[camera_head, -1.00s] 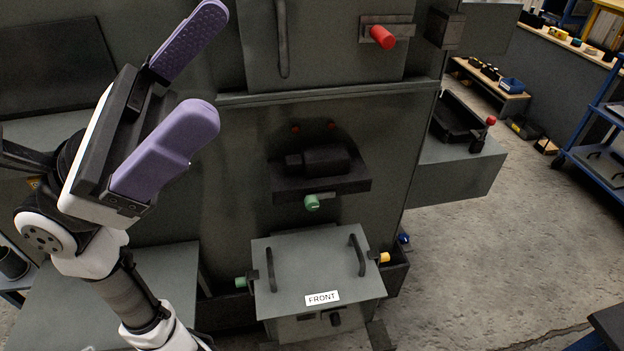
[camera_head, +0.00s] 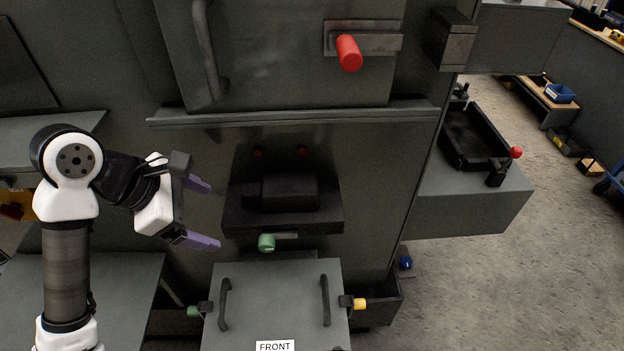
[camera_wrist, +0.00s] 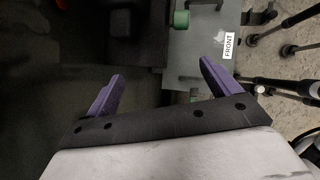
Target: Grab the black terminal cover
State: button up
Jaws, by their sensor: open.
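A black block-shaped part (camera_head: 283,192), which looks like the terminal cover, sits on a black ledge (camera_head: 290,222) on the front of the dark grey cabinet. My gripper (camera_head: 213,215) is to the left of it, with its two purple fingers spread and pointing right. The fingers appear empty and apart from the block. In the wrist view my gripper (camera_wrist: 160,70) is also spread, with dark shapes beyond it; I cannot tell clearly which is the cover there.
A green knob (camera_head: 267,242) sticks out below the ledge. A grey box lid marked FRONT (camera_head: 275,285) with two handles lies below. A red knob (camera_head: 349,53) juts out above. A black tray (camera_head: 474,138) stands on the right side shelf.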

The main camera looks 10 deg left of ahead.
aim_at(275, 185)
jog(key=w+d+p, duration=0.5)
jog(key=w+d, duration=0.4)
jog(key=shift+d+r, duration=0.1)
jog(key=shift+r, duration=0.05)
jog(key=shift+w+d+f+p, duration=0.1)
jog(key=shift+f+p, duration=0.3)
jog(key=shift+f, duration=0.25)
jog(key=c, duration=1.2)
jog(key=shift+c, duration=0.6)
